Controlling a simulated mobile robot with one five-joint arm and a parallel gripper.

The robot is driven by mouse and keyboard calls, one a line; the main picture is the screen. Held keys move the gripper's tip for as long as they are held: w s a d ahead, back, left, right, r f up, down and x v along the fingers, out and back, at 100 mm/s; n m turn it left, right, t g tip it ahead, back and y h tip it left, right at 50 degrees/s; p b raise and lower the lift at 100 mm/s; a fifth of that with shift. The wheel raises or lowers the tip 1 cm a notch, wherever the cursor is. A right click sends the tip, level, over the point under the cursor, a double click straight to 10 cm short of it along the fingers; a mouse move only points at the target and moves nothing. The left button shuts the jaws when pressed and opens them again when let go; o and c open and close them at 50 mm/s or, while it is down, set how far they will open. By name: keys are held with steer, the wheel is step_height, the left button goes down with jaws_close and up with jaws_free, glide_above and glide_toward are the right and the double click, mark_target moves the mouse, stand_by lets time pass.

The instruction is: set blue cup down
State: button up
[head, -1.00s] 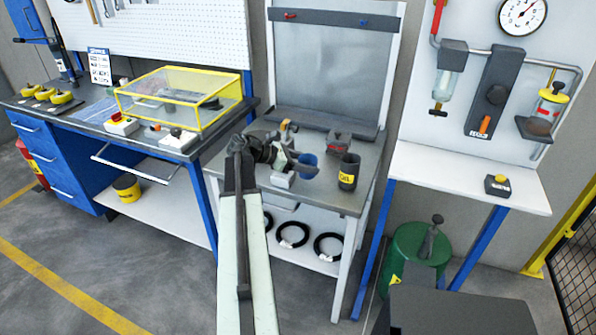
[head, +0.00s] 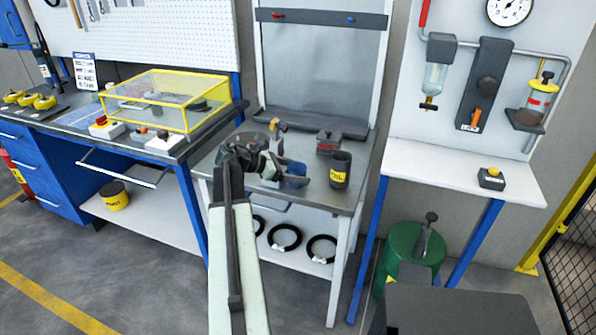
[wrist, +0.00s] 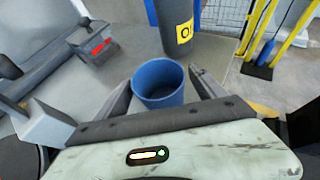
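The blue cup (wrist: 158,84) stands upright, open end up, between the two fingers of my gripper (wrist: 160,78) in the wrist view. In the head view the blue cup (head: 296,172) is partly covered by the fingers of my gripper (head: 288,172), low over the grey workbench (head: 338,203). Whether its base touches the benchtop is hidden.
A dark can with a yellow label (head: 340,170) stands just right of the cup; it also shows in the wrist view (wrist: 176,25). A grey block with red (head: 328,142) sits behind. Black coils (head: 285,238) lie on the shelf below. The bench front right is clear.

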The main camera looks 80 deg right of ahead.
steer(key=shift+r+p, duration=0.3)
steer(key=shift+p, duration=0.05)
steer(key=p+v, duration=0.4)
steer(key=v, duration=0.8)
steer(key=shift+f+p, duration=0.2)
steer(key=shift+p, duration=0.2)
